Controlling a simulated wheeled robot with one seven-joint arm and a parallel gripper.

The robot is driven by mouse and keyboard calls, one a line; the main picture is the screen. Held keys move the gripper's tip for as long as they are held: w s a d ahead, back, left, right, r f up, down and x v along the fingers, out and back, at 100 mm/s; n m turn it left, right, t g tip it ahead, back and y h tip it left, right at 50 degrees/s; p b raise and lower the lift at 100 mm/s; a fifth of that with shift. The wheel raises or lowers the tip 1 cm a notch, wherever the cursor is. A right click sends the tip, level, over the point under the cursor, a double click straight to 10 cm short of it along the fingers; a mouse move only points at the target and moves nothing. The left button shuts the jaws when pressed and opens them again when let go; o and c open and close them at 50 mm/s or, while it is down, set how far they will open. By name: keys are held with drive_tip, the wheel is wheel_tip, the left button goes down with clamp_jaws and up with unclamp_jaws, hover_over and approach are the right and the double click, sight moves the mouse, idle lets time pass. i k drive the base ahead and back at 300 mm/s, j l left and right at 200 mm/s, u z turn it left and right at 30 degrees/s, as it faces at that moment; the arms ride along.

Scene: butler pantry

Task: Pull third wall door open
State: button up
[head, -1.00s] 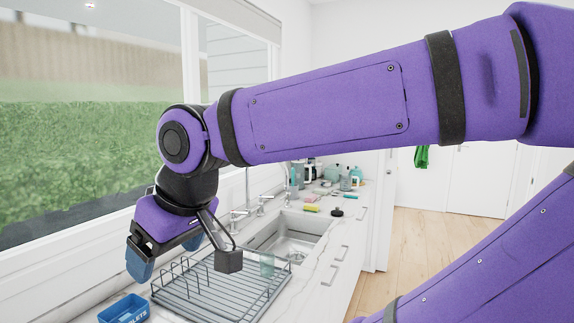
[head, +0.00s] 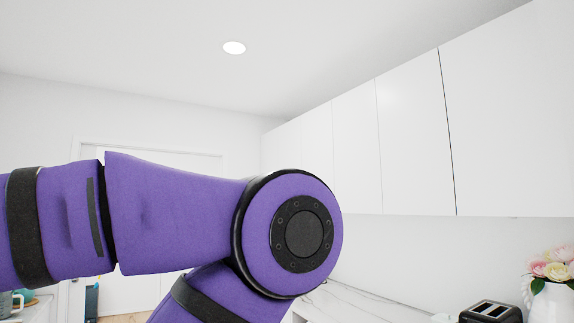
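A row of white, handleless wall doors (head: 410,140) runs along the upper right in the head view, receding toward the far corner. Thin seams divide them. The seam left of the nearest door (head: 515,120) looks darker than the others, and I cannot tell whether a door there stands slightly ajar. The other doors look shut. I cannot tell which door counts as the third. My gripper is out of view; only my purple arm shows, across the lower left and middle, apart from the doors in the picture.
Below the wall doors is a pale marble counter (head: 365,305). A black toaster (head: 490,312) and a white vase (head: 553,303) of flowers (head: 553,265) stand at the lower right. A white door frame (head: 150,148) is on the far wall, partly behind my arm.

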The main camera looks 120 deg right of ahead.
sight(317, 124)
drive_tip(key=k+z, duration=0.2)
drive_tip(key=z, duration=3.15)
drive_tip(key=i+z, duration=0.25)
drive_tip(key=z, duration=0.15)
drive_tip(key=i+j+z, duration=0.2)
drive_tip(key=z, duration=0.15)
drive_tip(key=i+j+z, duration=0.25)
drive_tip(key=z, duration=0.15)
drive_tip(key=i+j, duration=0.3)
